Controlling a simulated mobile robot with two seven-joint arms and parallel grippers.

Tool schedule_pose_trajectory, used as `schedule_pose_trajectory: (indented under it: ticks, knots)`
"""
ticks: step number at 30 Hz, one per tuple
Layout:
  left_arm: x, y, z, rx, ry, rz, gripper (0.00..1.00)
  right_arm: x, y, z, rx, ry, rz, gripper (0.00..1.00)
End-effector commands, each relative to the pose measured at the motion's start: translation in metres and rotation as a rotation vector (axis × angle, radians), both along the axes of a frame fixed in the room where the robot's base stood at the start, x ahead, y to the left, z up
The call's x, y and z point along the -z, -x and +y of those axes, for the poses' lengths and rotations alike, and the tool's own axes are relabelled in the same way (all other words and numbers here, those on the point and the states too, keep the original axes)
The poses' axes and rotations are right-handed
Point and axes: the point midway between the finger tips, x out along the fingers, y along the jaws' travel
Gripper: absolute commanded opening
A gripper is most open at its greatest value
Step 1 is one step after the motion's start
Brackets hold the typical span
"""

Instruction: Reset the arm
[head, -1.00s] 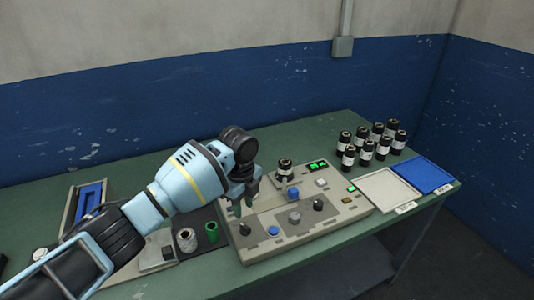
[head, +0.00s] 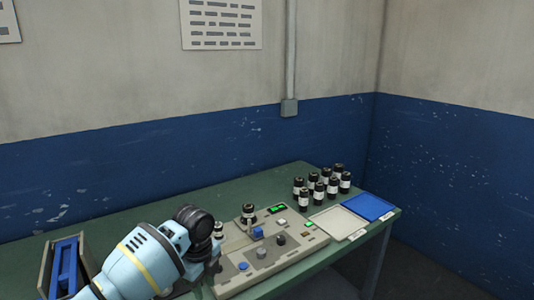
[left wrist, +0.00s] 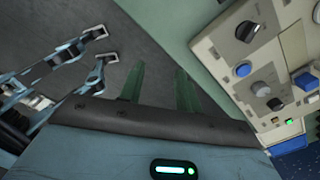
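My left arm's light blue wrist (head: 145,262) comes in at the bottom left of the head view, just left of the control panel (head: 235,281). The fingertips cannot be made out there. In the left wrist view my left gripper (left wrist: 160,82) shows two green fingers spread apart, with nothing between them. They lie over dark floor beside the green table edge (left wrist: 166,20). The control panel (left wrist: 297,42), with its dark knob (left wrist: 247,31) and blue button (left wrist: 242,69), is to their right, apart from them.
Several black-and-white cylinders (head: 304,200) stand at the table's back right. A beige tray (head: 338,222) and a blue tray (head: 368,206) lie in front of them. A grey container with blue inside (head: 66,265) is at the left.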

Motion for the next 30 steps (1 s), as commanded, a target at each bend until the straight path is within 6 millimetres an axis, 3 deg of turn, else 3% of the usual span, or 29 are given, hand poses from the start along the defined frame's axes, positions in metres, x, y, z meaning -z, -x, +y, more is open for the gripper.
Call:
schedule_pose_trajectory:
  ticks: [1,11,18,24,30]
  knots:
    - [0.018,0.008,-0.007,-0.02,0.02,0.002,0.34,0.0,0.0,0.0,0.0,0.0,0.001,0.0]
    - [0.096,0.04,-0.041,-0.224,0.183,-0.059,0.34,-0.001,-0.001,0.0,0.0,-0.001,-0.004,0.0]
    - [0.162,0.088,-0.066,-0.504,0.367,-0.106,0.34,-0.001,0.001,0.0,0.0,-0.001,0.0,0.0]
    - [0.202,0.133,-0.07,-0.782,0.513,-0.143,0.34,0.0,0.002,0.0,0.0,-0.001,0.003,0.0]
    - [0.228,0.183,-0.055,-1.065,0.633,-0.189,0.34,0.001,0.003,0.0,0.001,-0.001,0.006,0.0]
